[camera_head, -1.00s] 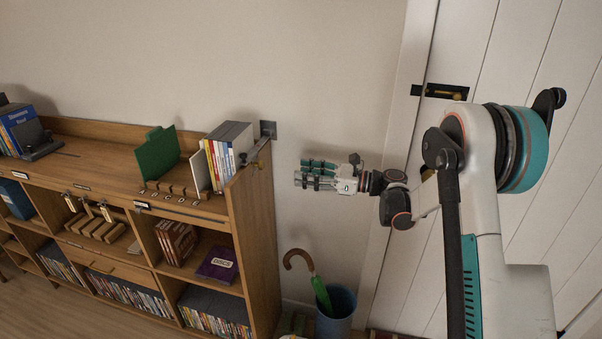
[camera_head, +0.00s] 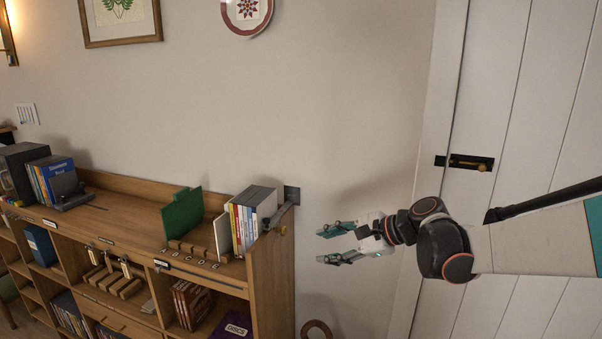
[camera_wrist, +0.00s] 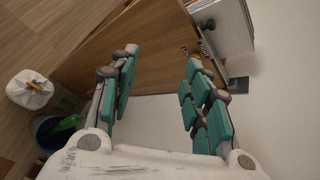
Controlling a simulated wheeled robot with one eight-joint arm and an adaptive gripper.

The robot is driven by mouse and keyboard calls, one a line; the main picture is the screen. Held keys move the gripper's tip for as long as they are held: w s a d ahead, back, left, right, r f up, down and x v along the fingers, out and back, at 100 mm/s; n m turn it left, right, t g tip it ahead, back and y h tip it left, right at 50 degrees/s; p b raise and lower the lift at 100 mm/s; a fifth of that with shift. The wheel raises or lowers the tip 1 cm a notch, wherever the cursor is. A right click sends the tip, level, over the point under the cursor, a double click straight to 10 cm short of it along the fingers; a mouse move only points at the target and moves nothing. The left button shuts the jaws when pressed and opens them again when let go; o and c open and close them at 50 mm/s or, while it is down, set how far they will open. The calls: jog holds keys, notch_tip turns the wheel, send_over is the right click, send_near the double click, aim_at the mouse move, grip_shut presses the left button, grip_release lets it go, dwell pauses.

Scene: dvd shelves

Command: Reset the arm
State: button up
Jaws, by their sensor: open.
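My gripper (camera_head: 328,245) is at the right of the shelf in the head view, held in the air in front of the bare wall. Its two teal-padded fingers point left towards the shelf's end and are spread apart with nothing between them. The wrist view also shows my gripper (camera_wrist: 160,85) open and empty, with the wooden side of the shelf (camera_wrist: 130,50) beyond the fingers. My arm reaches in from the right edge of the head view, in front of the white door (camera_head: 520,120).
The wooden shelf (camera_head: 272,290) bears a green divider (camera_head: 183,216) and a row of upright cases (camera_head: 246,218) near its right end. A metal bracket (camera_head: 290,200) sticks out there. A bin (camera_wrist: 50,132) and a white container (camera_wrist: 29,90) stand on the floor.

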jog(key=s+d+f+n+h, duration=0.1)
jog(key=s+d+n+h, duration=0.2)
jog(key=s, duration=0.6)
jog(key=s+d+n+t+h, duration=0.1)
jog(key=s+d+n+h, duration=0.3)
jog(key=s, duration=0.6)
jog(key=s+d+f+n+h, duration=0.1)
jog(key=s+d+n+h, duration=0.2)
jog(key=s+d+n, duration=0.2)
jog(key=s+n, duration=0.2)
jog(key=s, duration=0.2)
jog(key=shift+s+d+f+n, duration=0.2)
jog(key=shift+d+f+n, duration=0.1)
jog(key=shift+d+f, duration=0.05)
